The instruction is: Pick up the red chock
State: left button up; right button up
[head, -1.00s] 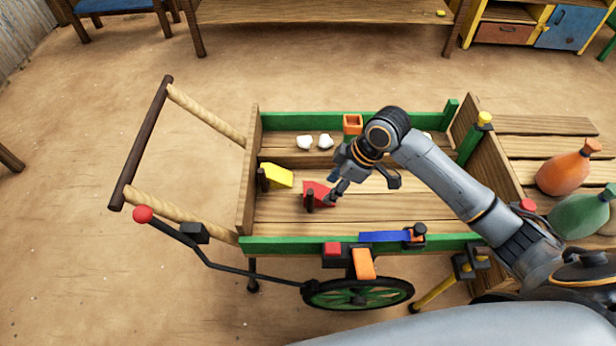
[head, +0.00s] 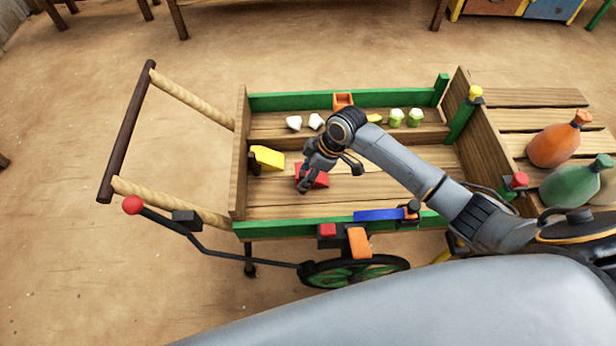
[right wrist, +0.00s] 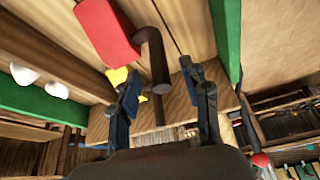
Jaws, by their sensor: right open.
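The red chock (head: 320,179) lies on the plank bed of the wooden cart (head: 400,190), partly hidden by my right gripper (head: 305,180) in the head view. My right gripper (right wrist: 161,80) is open and empty. The handle shows between its fingers and beyond their tips, and I cannot tell whether they touch. My left gripper is not in view.
A yellow chock (head: 267,157) lies left of the red one. White lumps (head: 294,122), an orange box (head: 343,101) and green pieces (head: 396,117) sit along the back compartment. Green side boards (head: 290,229) edge the cart. A blue bar (head: 380,215) lies at the front edge.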

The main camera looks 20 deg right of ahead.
jog(key=shift+x, duration=0.8)
jog(key=shift+w+a+f, duration=0.1)
jog(key=shift+a+f, duration=0.1)
jog(key=shift+f, duration=0.3)
jog(key=c, duration=1)
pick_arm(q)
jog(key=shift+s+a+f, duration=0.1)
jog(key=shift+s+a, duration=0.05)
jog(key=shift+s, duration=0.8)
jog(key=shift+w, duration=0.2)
pick_arm(e)
jog(key=shift+w, duration=0.1)
